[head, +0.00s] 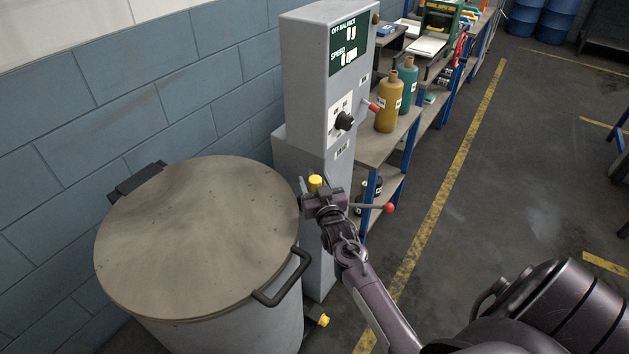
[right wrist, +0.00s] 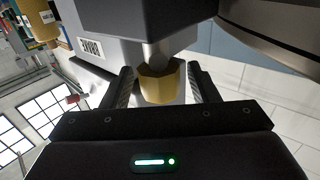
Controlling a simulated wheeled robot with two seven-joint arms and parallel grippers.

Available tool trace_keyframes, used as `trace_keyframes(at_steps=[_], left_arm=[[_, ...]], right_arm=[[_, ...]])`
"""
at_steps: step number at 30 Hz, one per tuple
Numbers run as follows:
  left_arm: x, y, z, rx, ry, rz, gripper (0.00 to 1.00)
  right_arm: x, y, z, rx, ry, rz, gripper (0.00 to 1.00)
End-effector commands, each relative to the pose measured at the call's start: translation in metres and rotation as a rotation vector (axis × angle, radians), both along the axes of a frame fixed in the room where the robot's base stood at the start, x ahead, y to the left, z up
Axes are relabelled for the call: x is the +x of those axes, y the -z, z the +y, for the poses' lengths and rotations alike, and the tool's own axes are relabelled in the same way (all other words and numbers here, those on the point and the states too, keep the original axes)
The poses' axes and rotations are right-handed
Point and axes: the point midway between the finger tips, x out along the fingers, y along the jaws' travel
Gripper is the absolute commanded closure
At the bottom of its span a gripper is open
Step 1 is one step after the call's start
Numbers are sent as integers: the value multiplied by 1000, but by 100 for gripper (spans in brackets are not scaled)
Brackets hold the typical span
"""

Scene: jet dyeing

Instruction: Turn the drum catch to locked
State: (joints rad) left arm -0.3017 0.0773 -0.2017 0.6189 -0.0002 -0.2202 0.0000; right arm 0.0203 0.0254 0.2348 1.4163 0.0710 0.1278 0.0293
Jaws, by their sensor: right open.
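The yellow knob (head: 316,182) sits on the grey control column beside the drum; its marking as the drum catch is not readable. My right gripper (head: 318,192) is at the knob, in front of the column. In the right wrist view the yellow knob (right wrist: 160,85) is on a grey shaft between the two fingers of my right gripper (right wrist: 161,78). The fingers are open, with a gap showing on each side of the knob. The drum (head: 230,325) has its round lid (head: 195,235) down. My left gripper is not in view.
The control column (head: 310,100) carries a display, a black dial (head: 345,121) and a red-tipped lever (head: 371,106). A red-ball lever (head: 388,208) is right of my gripper. A black handle (head: 283,288) sticks out from the drum lid.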

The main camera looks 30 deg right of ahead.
Motion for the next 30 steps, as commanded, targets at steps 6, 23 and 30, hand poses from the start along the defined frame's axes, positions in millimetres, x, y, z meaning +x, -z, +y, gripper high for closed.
trace_keyframes(at_steps=[6,23,30], left_arm=[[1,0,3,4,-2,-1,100],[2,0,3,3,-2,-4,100],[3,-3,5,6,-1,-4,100]], right_arm=[[2,0,-1,0,0,0,46],[2,0,0,0,0,1,100],[-2,0,1,0,-21,2,100]])
